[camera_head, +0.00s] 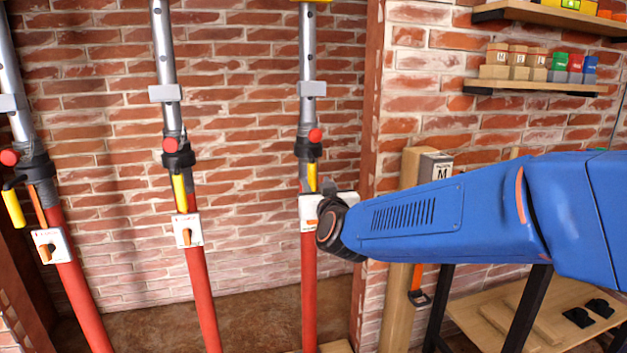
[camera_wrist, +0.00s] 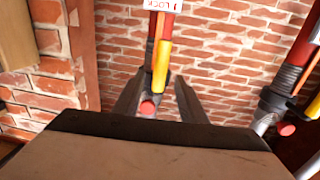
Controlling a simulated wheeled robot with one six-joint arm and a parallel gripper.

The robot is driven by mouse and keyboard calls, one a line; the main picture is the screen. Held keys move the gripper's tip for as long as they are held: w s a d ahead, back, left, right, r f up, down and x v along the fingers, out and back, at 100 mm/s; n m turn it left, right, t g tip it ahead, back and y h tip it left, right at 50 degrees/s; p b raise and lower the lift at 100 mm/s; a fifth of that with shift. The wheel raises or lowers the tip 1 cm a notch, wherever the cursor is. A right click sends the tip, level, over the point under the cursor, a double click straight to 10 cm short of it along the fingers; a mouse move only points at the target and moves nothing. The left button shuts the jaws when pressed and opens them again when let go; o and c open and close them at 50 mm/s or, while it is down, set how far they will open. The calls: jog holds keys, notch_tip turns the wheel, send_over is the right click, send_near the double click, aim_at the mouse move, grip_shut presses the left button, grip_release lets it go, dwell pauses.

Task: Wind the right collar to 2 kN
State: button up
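The right prop has a red lower tube (camera_head: 308,290), a grey upper tube and a black collar (camera_head: 308,150). A yellow handle (camera_head: 312,177) hangs from the collar, with a red knob (camera_head: 315,135) above. A white lock plate (camera_head: 308,212) sits below. My gripper (camera_wrist: 158,100) is mostly hidden behind my wrist in the head view. In the wrist view its two dark fingers are apart, on either side of the yellow handle (camera_wrist: 162,67) and red knob (camera_wrist: 148,108). I cannot tell whether they touch. No load reading is legible.
The middle prop (camera_head: 202,290) and left prop (camera_head: 75,290) stand to the left, with their own collars. A brick pier and a wooden post (camera_head: 398,300) marked M stand right. Shelves (camera_head: 530,88) hold small blocks; a low bench (camera_head: 480,318) is at lower right.

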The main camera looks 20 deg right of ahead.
jog(key=s, duration=0.7)
jog(key=shift+a, duration=0.25)
